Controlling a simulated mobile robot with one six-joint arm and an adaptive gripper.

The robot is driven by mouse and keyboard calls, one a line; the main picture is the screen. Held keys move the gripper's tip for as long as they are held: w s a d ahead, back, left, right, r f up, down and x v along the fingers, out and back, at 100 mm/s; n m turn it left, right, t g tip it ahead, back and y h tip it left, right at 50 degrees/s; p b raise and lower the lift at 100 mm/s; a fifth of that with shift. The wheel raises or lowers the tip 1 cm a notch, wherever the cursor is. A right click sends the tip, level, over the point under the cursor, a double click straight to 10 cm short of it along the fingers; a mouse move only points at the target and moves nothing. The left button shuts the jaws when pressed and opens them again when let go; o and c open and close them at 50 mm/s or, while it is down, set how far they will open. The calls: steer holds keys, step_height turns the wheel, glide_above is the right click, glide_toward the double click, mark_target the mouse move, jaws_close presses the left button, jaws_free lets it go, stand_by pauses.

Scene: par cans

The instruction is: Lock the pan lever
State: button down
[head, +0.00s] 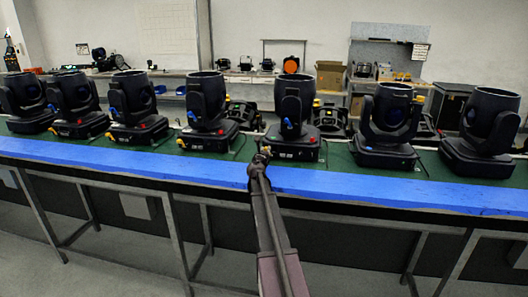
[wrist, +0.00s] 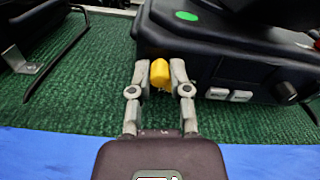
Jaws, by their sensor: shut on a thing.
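A black moving-head light (head: 293,110) stands upright on the green bench top, in front of my arm in the head view. In the wrist view its dark base (wrist: 215,50) fills the upper right. A small yellow lever (wrist: 160,71) sticks out at the near left corner of that base. My gripper (wrist: 159,75) has one finger on each side of the yellow lever and is shut on it. In the head view my gripper (head: 262,156) is small at the base's left front corner, and the lever cannot be made out clearly there.
More black lights stand in a row, one to the left (head: 207,112) and one to the right (head: 388,125). A blue strip (head: 380,190) runs along the bench's front edge. In the wrist view a dark bracketed object (wrist: 35,30) lies at left, with green surface between.

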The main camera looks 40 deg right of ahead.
mark_target(274, 148)
steer(key=shift+a, duration=0.2)
steer(key=shift+d, duration=0.15)
steer(key=shift+d+r, duration=0.1)
steer(key=shift+d, duration=0.05)
steer(key=m, duration=0.3)
steer(key=s+d+m, duration=0.1)
steer(key=m, duration=0.1)
steer(key=shift+s+r+m, duration=0.1)
steer(key=shift+r+m, duration=0.1)
steer(key=shift+m, duration=0.1)
steer(key=m, duration=0.4)
steer(key=s+d+m, duration=0.1)
steer(key=m, duration=0.1)
steer(key=shift+s+f, duration=0.1)
steer(key=shift+f, duration=0.15)
steer(key=shift+d+m, duration=0.1)
steer(key=shift+m, duration=0.2)
steer(key=c, duration=0.6)
jaws_free()
steer(key=shift+f, duration=0.1)
